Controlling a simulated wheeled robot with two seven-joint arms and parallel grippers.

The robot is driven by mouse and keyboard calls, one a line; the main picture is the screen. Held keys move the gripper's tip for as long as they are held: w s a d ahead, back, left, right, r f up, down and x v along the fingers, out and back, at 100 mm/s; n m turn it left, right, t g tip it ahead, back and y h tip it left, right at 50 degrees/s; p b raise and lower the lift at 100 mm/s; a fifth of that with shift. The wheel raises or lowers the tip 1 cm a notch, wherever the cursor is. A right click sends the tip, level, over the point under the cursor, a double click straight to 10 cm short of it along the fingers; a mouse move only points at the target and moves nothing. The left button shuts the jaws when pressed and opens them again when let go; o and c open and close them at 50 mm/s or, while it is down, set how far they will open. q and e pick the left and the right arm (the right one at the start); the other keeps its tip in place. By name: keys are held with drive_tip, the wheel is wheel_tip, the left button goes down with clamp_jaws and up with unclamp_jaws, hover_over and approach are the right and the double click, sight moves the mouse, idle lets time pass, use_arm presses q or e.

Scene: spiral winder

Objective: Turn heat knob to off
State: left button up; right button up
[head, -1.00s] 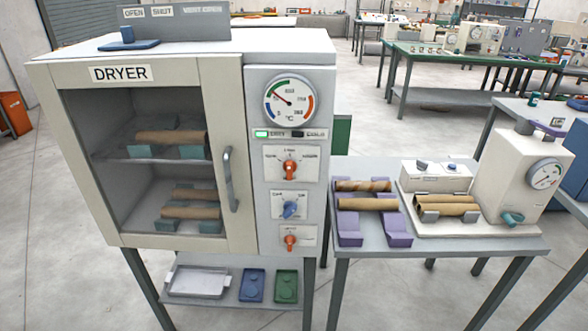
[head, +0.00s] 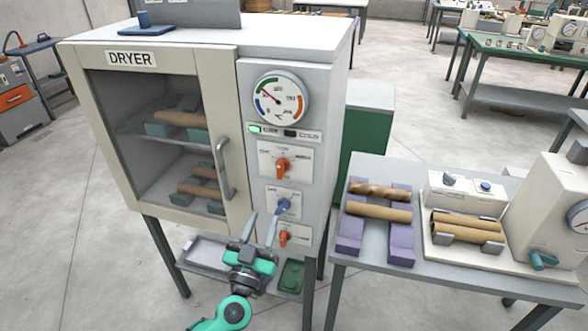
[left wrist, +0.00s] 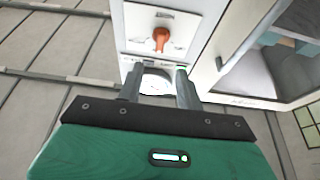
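The dryer (head: 225,60) has a control panel on its right front with three knobs: an upper orange knob (head: 282,167), a blue knob (head: 283,207) and a lower orange knob (head: 285,238). The knob labels are too small to read, so I cannot tell which is the heat knob. My left gripper (head: 261,225) is open and empty, in front of the panel's lower part, left of the lower orange knob. In the left wrist view, an orange knob (left wrist: 161,39) shows beyond my open fingertips (left wrist: 154,80). My right gripper is out of view.
A round gauge (head: 281,98) and a lit green lamp (head: 254,129) sit above the knobs. The door handle (head: 224,168) sticks out left of the panel. A side table (head: 345,278) with cardboard tubes (head: 378,211) and a small machine stands at the right.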

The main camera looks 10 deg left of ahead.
sight(279, 169)
use_arm(q)
drive_tip(key=p+x, duration=0.1)
drive_tip(key=x, duration=0.5)
drive_tip(key=r+p+x, duration=0.1)
drive_tip(key=x, duration=0.5)
drive_tip(key=shift+r, duration=0.2)
drive_tip(key=shift+p+x, duration=0.3)
drive_tip(key=shift+x, duration=0.45)
drive_tip(key=shift+f, duration=0.1)
drive_tip(key=c, duration=0.6)
